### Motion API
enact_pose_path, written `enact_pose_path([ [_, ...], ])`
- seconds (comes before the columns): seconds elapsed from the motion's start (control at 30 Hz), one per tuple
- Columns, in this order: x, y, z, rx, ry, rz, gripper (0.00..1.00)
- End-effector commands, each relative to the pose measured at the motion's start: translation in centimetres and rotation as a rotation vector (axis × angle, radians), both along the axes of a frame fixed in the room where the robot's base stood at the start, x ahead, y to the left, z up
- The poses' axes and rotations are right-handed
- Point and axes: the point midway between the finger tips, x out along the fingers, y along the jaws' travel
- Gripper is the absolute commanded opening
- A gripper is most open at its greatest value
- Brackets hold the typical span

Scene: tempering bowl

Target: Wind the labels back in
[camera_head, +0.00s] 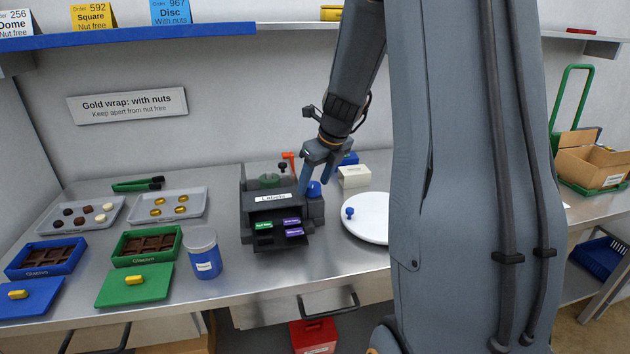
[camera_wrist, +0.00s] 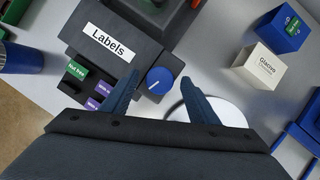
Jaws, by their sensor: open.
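The label dispenser (camera_head: 272,203) is a dark grey box marked "Labels", standing on the steel bench. Its black tray sticks out at the front, with a green label (camera_head: 263,226) on the left and purple labels (camera_head: 292,222) on the right. A blue knob (camera_wrist: 160,81) with a white pointer line is on the dispenser's right side; it also shows in the head view (camera_head: 314,188). My gripper (camera_head: 318,176) is open above the knob.
A white box (camera_head: 353,176) and a blue box (camera_head: 349,159) stand behind right. A white turntable (camera_head: 366,222) with its own blue knob is close on the right.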

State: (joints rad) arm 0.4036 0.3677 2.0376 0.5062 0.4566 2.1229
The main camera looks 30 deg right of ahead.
Motion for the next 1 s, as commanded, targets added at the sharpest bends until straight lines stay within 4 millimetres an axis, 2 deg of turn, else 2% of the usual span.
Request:
enact_pose_path([
  [0.3, 0.11, 0.03, -0.27, 0.000, 0.000, 0.000, 0.54],
  [0.5, 0.10, 0.02, -0.25, 0.000, 0.000, 0.000, 0.21],
  [0.57, 0.10, 0.01, -0.25, 0.000, 0.000, 0.000, 0.14],
  [0.83, 0.11, -0.07, -0.24, 0.000, -0.001, 0.027, 0.14],
  [1.0, 0.17, -0.18, -0.19, 0.000, -0.002, 0.104, 0.14],
])
